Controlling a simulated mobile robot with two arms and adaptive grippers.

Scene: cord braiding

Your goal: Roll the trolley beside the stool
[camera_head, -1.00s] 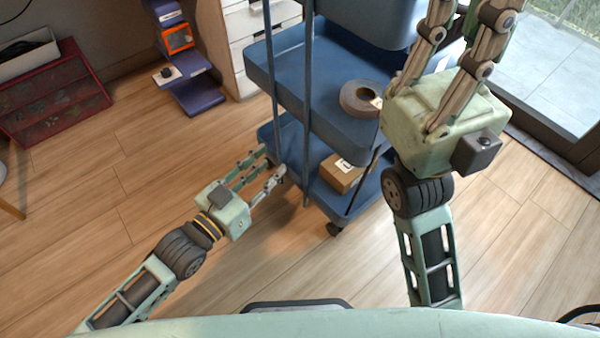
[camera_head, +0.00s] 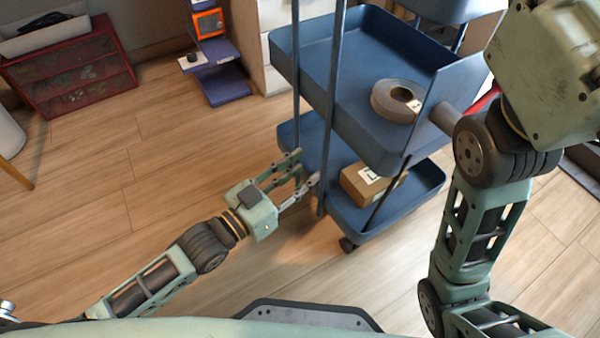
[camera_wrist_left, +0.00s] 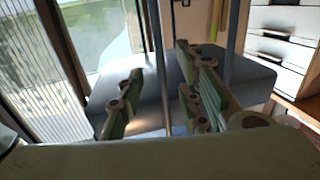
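The blue trolley (camera_head: 362,142) stands right of centre in the head view, its trays joined by thin blue posts. A tape roll (camera_head: 397,101) lies on its middle tray and a cardboard box (camera_head: 372,185) on its bottom tray. My left gripper (camera_head: 306,167) is low at the trolley's left side, by a front post. Its fingers (camera_wrist_left: 160,95) are apart in the left wrist view, with a post in line with the gap; contact cannot be told. My right gripper's body (camera_head: 560,75) is at upper right; its fingers are cut off. A pale thing with a wooden leg (camera_head: 15,172), possibly the stool, shows at the left edge.
A red drawer chest (camera_head: 70,75) with a pale bin on top stands at back left. A purple shelf stand (camera_head: 222,75) and a white drawer unit (camera_head: 280,45) stand behind the trolley. The wooden floor (camera_head: 120,190) left of the trolley is clear.

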